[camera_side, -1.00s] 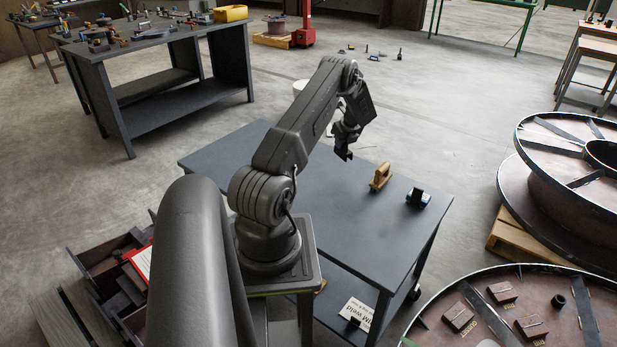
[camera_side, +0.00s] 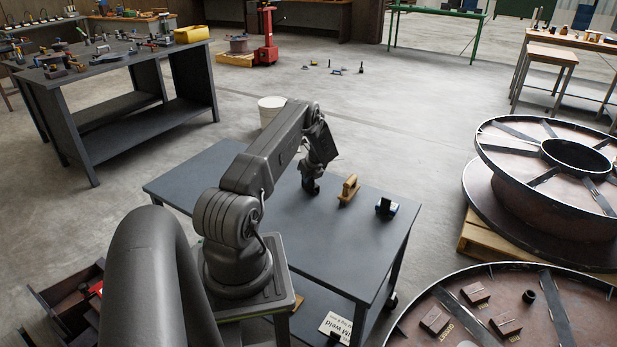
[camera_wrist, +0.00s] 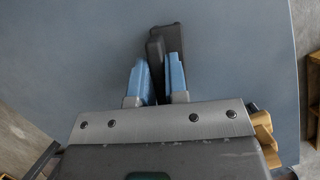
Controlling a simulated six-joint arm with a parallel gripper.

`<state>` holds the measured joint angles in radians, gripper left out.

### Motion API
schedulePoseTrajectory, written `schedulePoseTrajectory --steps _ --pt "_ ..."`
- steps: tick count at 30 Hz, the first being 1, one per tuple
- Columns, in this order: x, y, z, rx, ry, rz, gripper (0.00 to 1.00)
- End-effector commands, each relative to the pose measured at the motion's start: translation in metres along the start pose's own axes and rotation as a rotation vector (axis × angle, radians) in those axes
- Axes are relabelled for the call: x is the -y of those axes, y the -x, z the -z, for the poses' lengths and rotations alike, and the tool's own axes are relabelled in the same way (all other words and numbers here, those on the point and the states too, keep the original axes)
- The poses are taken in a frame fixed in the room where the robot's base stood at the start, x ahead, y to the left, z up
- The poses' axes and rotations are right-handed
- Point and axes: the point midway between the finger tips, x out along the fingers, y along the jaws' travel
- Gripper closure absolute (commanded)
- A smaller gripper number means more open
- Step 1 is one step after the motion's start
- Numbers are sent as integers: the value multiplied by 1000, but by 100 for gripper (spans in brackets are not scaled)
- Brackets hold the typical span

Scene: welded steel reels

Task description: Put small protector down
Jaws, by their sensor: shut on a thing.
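The small protector (camera_wrist: 168,38) is a dark, angular piece; in the wrist view it sticks out beyond the blue fingertips. My gripper (camera_wrist: 158,82) is shut on it, with one blue finger on each side. In the side view my gripper (camera_side: 312,181) points down over the far part of the dark table (camera_side: 250,185). There the held piece is a small dark shape that blends with the gripper. I cannot tell whether it touches the tabletop.
A wooden-coloured tool (camera_side: 348,188) stands close to the right of my gripper. A blue and black item (camera_side: 386,207) lies further right on the table. The tabletop left of my gripper is bare. Large steel reels (camera_side: 550,185) stand off to the right.

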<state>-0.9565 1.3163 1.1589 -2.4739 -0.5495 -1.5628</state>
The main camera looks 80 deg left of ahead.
Motion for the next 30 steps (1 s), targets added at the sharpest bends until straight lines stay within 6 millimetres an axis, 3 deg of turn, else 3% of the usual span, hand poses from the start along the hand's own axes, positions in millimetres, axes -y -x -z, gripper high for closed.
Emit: schedulePoseTrajectory --steps 1,2,9,20,30 --pt "0 -2 1 0 0 0 100" --pt "0 -1 1 0 0 0 83" --pt "0 -1 1 0 0 0 61" --pt "1 8 -1 1 0 2 61" --pt "1 75 -1 1 0 2 61"
